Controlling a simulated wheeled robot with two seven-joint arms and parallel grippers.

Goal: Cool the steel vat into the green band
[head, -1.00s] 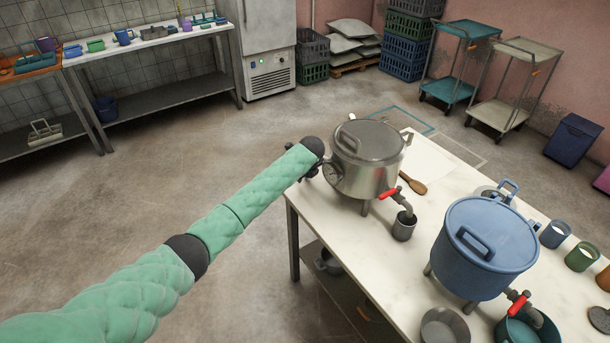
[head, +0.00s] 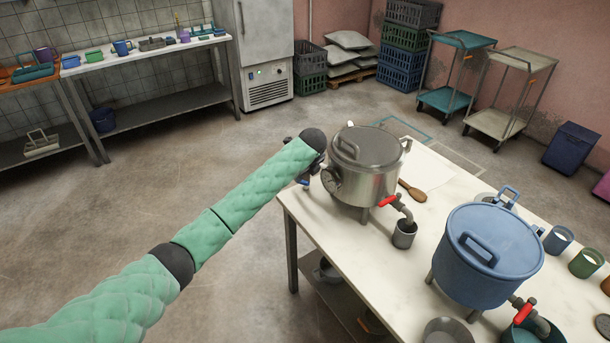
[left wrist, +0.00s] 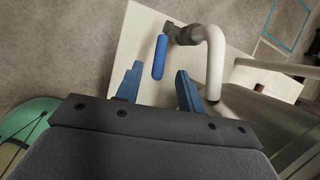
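The steel vat (head: 365,172) stands lidded at the table's left end. Its round dial (head: 331,179) faces left; the needle and any green band are too small to read. A red-handled tap (head: 388,201) sits on its front. My left gripper (left wrist: 160,74) is open beside the vat's left side, mostly hidden behind its own wrist in the head view. In the left wrist view, a blue lever (left wrist: 160,56) on a pale curved pipe (left wrist: 215,62) lies just beyond and between the fingertips, with gaps at both sides. My right gripper is not in view.
A grey cup (head: 404,234) stands under the vat's spout. A wooden spoon (head: 412,190) lies behind it. A lidded blue vat (head: 487,257) and several cups fill the table's right part. The floor left of the table is clear.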

